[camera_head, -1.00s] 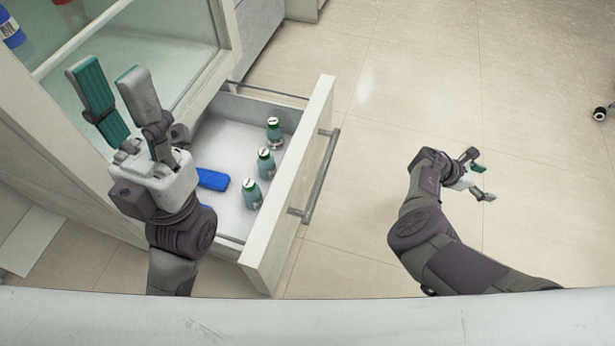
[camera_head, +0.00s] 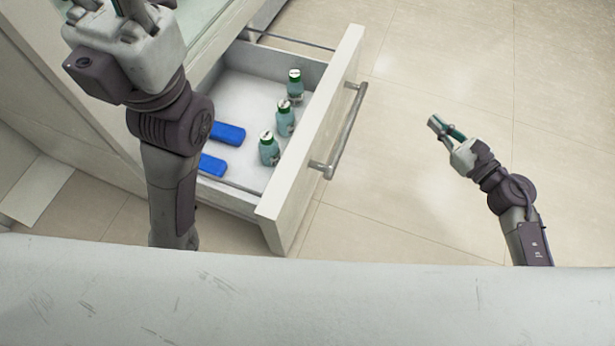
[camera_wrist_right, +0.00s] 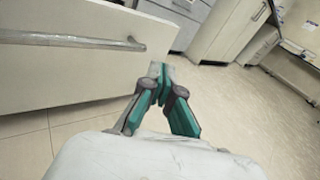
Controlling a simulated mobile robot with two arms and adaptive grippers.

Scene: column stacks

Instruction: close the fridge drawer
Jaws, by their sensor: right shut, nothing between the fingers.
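The fridge drawer (camera_head: 312,135) is pulled out, its white front panel facing right with a grey bar handle (camera_head: 343,132). In the right wrist view the right gripper (camera_wrist_right: 160,84) points past the end of the handle (camera_wrist_right: 75,41) on the drawer front (camera_wrist_right: 75,80). My left gripper (camera_head: 118,12) is at the top left; its fingertips are cut off by the frame edge.
The fridge body (camera_head: 75,85) stands at the left behind my left arm. Open tiled floor (camera_head: 430,60) lies to the right of the drawer. White cabinets (camera_wrist_right: 225,25) show at the back of the right wrist view.

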